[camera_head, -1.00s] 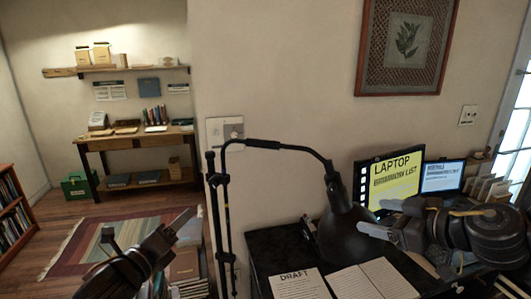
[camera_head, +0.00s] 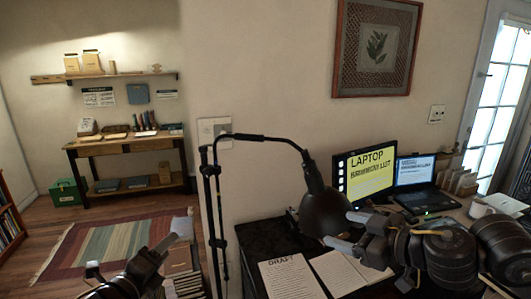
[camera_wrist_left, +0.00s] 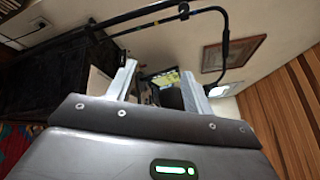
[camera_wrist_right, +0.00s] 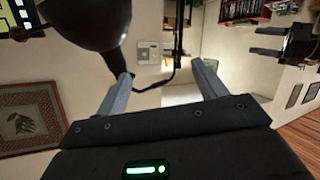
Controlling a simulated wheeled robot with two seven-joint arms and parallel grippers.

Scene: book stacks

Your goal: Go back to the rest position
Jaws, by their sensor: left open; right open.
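My left gripper (camera_head: 130,255) is at the lower left of the head view, in front of the striped rug. It is open and empty; its two fingers (camera_wrist_left: 160,85) stand apart in the left wrist view. My right gripper (camera_head: 335,230) is at the right of the head view, in front of the desk, pointing left near the black lamp shade (camera_head: 325,212). It is open and empty; its spread fingers (camera_wrist_right: 160,90) show in the right wrist view, with the dark lamp shade (camera_wrist_right: 85,20) close above the left finger.
A black lamp stand (camera_head: 213,200) rises between my grippers. The desk (camera_head: 265,240) bears papers (camera_head: 290,280), a yellow screen (camera_head: 367,172) and a laptop (camera_head: 415,175). Books (camera_head: 185,280) stand near my left gripper. A wooden table (camera_head: 120,143) is far left.

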